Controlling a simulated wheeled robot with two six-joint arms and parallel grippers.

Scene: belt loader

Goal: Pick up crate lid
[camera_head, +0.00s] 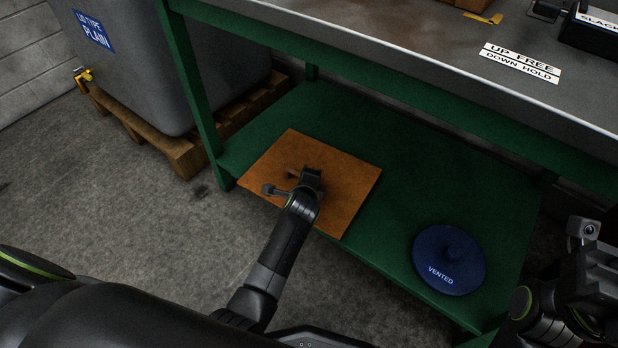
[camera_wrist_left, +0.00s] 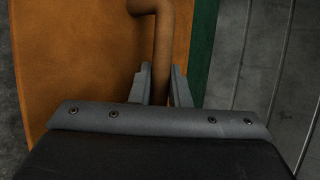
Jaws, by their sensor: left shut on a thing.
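The crate lid (camera_head: 352,188) is a flat, square orange-brown board with a bent brown handle. In the head view it is at the lower shelf of the green bench, reaching over the shelf's front edge. I cannot tell whether it rests on the shelf or is slightly raised. My left gripper (camera_head: 311,180) is above the lid. In the left wrist view, its fingers (camera_wrist_left: 160,86) are shut on the lid's handle (camera_wrist_left: 162,45), one on each side. My right gripper (camera_head: 600,275) is partly seen at the right edge; its fingers cannot be made out.
A round blue lid marked VENTED (camera_head: 448,262) lies on the green shelf (camera_head: 385,130) to the right. A grey container (camera_head: 140,60) labelled LID TYPE PLAIN stands on a wooden pallet (camera_head: 185,155) at the left. The metal bench top (camera_head: 400,40) overhangs the shelf.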

